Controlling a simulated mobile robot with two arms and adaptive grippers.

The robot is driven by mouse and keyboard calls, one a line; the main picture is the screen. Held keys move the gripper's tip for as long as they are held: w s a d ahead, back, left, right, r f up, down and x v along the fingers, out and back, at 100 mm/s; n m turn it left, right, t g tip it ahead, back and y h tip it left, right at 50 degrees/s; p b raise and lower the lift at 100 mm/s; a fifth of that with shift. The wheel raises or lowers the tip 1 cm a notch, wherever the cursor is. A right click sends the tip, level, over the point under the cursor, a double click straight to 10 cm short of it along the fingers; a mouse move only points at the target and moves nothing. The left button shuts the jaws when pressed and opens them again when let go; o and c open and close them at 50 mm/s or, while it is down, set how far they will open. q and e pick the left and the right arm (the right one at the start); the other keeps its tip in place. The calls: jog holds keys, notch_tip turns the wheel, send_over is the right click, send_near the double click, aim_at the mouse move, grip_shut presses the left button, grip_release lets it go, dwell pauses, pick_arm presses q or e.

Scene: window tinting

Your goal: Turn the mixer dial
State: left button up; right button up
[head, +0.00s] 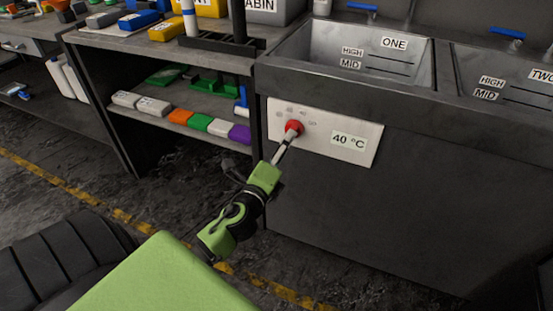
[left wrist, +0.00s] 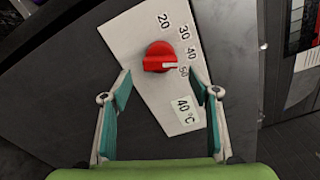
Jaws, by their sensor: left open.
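The red mixer dial (head: 293,127) sits on a pale panel (head: 367,148) on the front of the dark sink unit. In the left wrist view the dial (left wrist: 157,54) has a white mark pointing right, towards the lowest number, which looks like 50. Numbers 20, 30 and 40 stand along the panel above it. A label reads 40 °C (left wrist: 185,112). My left gripper (left wrist: 160,77) is open, its two fingers apart and empty, with the dial just beyond and between the tips. In the head view my left gripper (head: 286,145) reaches up to the dial. Contact cannot be told.
Two sink basins, marked ONE (head: 350,58) and TWO (head: 505,88), are above the panel. A shelf (head: 180,125) with coloured blocks is to the left. The floor before the unit is clear.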

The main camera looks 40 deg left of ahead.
pick_arm(q)
jog(key=v, duration=0.6)
jog(key=shift+w, duration=0.1)
dwell(0.3)
